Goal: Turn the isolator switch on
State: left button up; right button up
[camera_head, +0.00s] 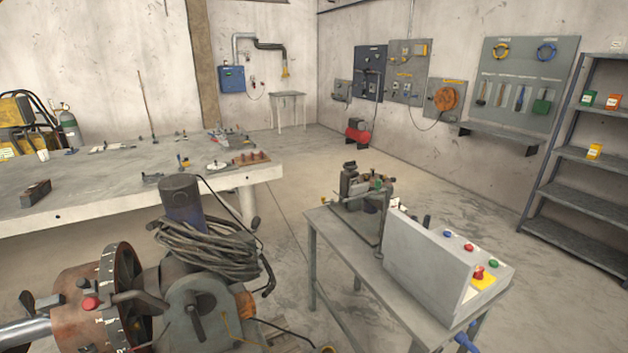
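A grey sloped control box (428,255) sits on a small metal table at the right. On its top are a red knob on a yellow plate (481,277), a green button (492,263), a red button (469,247) and a blue button (447,233). The red knob may be a rotary switch or a stop button; I cannot tell which. Grey and dark panels with small fittings hang on the far wall, too small to tell whether one carries the isolator switch. Neither of my grippers is in view.
A machine with a rusty flanged drum (95,300) and coiled cable (205,245) fills the lower left. A large workbench (100,185) stands behind it. The small metal table (335,240) bears the control box. Shelves (580,155) stand at right. Open floor lies beyond.

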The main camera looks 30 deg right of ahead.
aim_at(478, 275)
jog(key=z, duration=1.95)
jog(key=i+l+u, duration=0.1)
jog(key=u, duration=0.8)
jog(key=l+u, duration=0.3)
jog(key=l, duration=0.4)
jog(key=l+u, duration=0.25)
jog(key=l, duration=0.5)
jog(key=k+l+u, duration=0.15)
jog(key=l+u, duration=0.15)
jog(key=l, duration=0.4)
